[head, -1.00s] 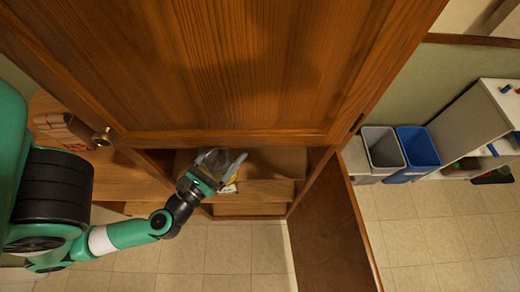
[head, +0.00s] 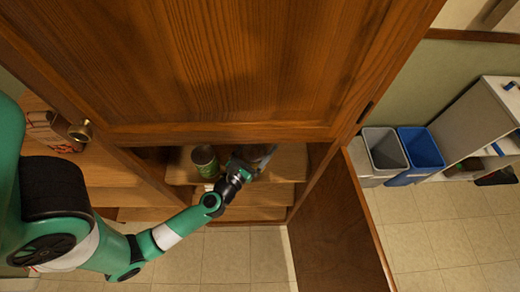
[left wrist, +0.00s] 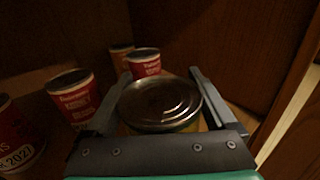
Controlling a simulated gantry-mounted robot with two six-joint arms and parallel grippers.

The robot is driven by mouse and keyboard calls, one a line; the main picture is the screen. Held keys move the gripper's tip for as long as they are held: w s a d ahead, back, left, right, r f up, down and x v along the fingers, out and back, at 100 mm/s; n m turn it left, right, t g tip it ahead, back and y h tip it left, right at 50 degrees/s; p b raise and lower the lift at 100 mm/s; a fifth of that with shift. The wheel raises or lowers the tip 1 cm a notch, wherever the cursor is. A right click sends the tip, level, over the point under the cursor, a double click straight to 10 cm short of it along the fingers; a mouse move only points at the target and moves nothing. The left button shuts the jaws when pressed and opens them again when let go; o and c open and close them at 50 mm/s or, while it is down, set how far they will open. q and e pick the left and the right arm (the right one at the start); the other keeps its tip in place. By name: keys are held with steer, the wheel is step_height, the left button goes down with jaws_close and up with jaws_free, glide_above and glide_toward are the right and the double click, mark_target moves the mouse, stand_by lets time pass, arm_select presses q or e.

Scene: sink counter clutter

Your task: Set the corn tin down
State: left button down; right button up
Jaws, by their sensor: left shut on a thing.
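The corn tin (left wrist: 160,103) is upright between my left gripper's fingers in the left wrist view; its round metal lid shows, with a little green and yellow label below. My left gripper (left wrist: 155,98) is shut on it, one finger on each side. In the head view, my left gripper (head: 256,157) reaches inside the open cupboard at shelf level, and the tin in it is mostly hidden. I cannot tell whether the tin's base touches the shelf (head: 283,163). My right gripper is not in view.
A greenish can (head: 205,161) stands on the shelf left of my gripper. Several red-labelled cans, one nearby (left wrist: 74,97) and one just behind the tin (left wrist: 143,64), show in the wrist view. The cupboard's side wall (left wrist: 245,55) is close on the right.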

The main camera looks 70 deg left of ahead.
mark_target(248, 163)
arm_select(q)
steer(key=shift+s+f, duration=0.1)
steer(key=shift+f, duration=0.55)
steer(key=shift+r, duration=0.15)
steer(key=shift+f, duration=0.2)
jaws_free()
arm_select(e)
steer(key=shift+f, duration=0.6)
arm_select(q)
steer(key=shift+r, duration=0.15)
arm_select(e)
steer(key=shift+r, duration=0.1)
arm_select(q)
steer(key=shift+s+d, duration=0.1)
steer(key=shift+s, duration=0.05)
steer(key=v, duration=0.9)
steer(key=shift+s+d+b, duration=0.2)
steer(key=shift+d+b, duration=0.1)
steer(key=shift+b, duration=0.1)
steer(key=shift+v, duration=1)
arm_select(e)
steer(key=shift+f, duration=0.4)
arm_select(q)
steer(key=shift+a, duration=0.1)
